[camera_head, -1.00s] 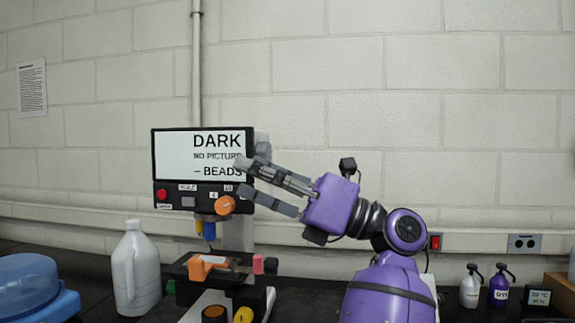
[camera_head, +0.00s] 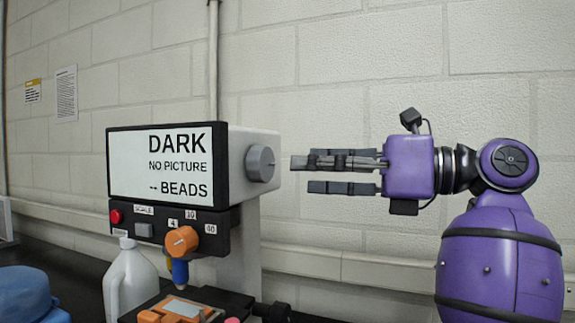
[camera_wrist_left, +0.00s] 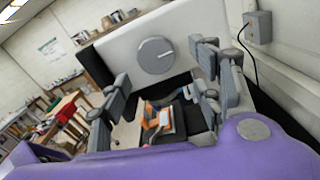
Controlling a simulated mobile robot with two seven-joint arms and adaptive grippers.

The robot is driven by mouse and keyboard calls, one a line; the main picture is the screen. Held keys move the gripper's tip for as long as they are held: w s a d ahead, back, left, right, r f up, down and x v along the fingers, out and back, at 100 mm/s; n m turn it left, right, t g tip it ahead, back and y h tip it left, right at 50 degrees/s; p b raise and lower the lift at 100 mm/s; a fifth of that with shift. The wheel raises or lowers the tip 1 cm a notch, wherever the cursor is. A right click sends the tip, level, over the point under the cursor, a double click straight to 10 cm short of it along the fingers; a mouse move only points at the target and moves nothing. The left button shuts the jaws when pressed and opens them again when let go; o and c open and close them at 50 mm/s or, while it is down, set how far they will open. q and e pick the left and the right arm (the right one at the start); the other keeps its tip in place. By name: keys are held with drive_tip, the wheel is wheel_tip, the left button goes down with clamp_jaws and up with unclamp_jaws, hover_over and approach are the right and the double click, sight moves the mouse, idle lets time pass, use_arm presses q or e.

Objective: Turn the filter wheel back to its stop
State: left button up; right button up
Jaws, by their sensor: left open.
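A grey round knob (camera_head: 260,164), which looks like the filter wheel, sits on the right side of the white-and-black device. It shows in the left wrist view (camera_wrist_left: 157,55) as a grey disc with a pale line across its face, between my spread fingers. My left gripper (camera_head: 302,174) is open and empty, just right of the knob, fingers pointing at it. A small gap parts the fingertips from the knob. My right gripper is in no view.
The device's screen (camera_head: 160,165) reads "DARK NO PICTURE -- BEADS". Below it are an orange knob (camera_head: 182,241) marked 4, 10, 40 and a red button (camera_head: 116,216). A white jug (camera_head: 130,285) and a blue container (camera_head: 28,295) stand left.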

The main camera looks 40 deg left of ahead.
sight(267, 166)
use_arm(q)
drive_tip(key=s+a, duration=0.2)
drive_tip(key=shift+s+a+r, duration=0.1)
drive_tip(key=shift+a+r, duration=0.2)
drive_tip(key=shift+a, duration=0.1)
drive_tip(key=p+x, duration=0.1)
drive_tip(key=x, duration=0.2)
drive_tip(key=shift+a+f, duration=0.15)
drive_tip(key=shift+a, duration=0.45)
drive_tip(key=c, duration=1.1)
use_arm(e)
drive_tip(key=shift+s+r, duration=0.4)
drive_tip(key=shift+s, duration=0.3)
use_arm(q)
drive_tip(key=shift+f, duration=0.1)
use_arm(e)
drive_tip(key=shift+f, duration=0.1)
